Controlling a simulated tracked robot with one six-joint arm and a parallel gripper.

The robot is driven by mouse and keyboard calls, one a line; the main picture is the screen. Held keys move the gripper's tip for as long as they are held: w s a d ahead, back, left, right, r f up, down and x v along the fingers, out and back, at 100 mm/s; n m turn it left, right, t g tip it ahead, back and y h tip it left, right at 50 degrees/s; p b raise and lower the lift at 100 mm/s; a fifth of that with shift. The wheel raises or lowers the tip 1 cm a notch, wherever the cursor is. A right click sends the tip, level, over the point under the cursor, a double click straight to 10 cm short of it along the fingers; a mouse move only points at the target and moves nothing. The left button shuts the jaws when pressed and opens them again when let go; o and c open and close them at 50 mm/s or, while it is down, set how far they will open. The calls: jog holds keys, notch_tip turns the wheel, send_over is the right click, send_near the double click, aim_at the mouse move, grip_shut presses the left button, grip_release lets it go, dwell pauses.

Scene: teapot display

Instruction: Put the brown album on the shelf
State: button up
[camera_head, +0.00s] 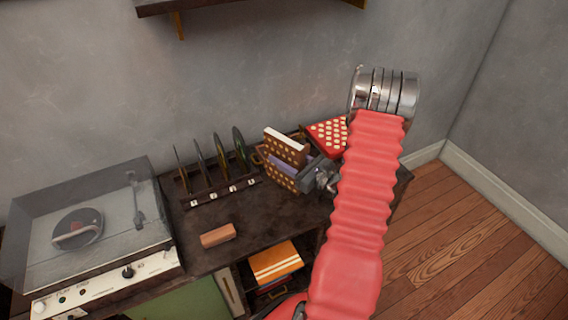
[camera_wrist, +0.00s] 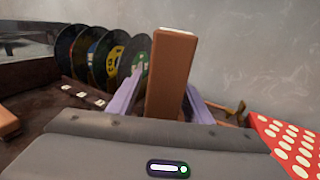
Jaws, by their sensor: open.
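The brown album (camera_head: 284,149) with pale dots and a light top edge stands upright near the back of the dark cabinet top. In the wrist view the brown album (camera_wrist: 172,75) shows edge-on, rising between the two purple fingers. My gripper (camera_head: 287,164) is open, with its fingers on either side of the album; one finger crosses its front face in the head view. My gripper (camera_wrist: 163,85) shows small gaps beside the album in the wrist view. A dark wall shelf (camera_head: 215,5) on brackets is partly visible at the top of the head view.
A rack of several records (camera_head: 220,185) is to the left. A record player (camera_head: 90,235) fills the cabinet's left end. A small brown block (camera_head: 218,235) lies in front.

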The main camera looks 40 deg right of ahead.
jog(key=shift+c, duration=0.3)
grip_shut()
dwell(0.3)
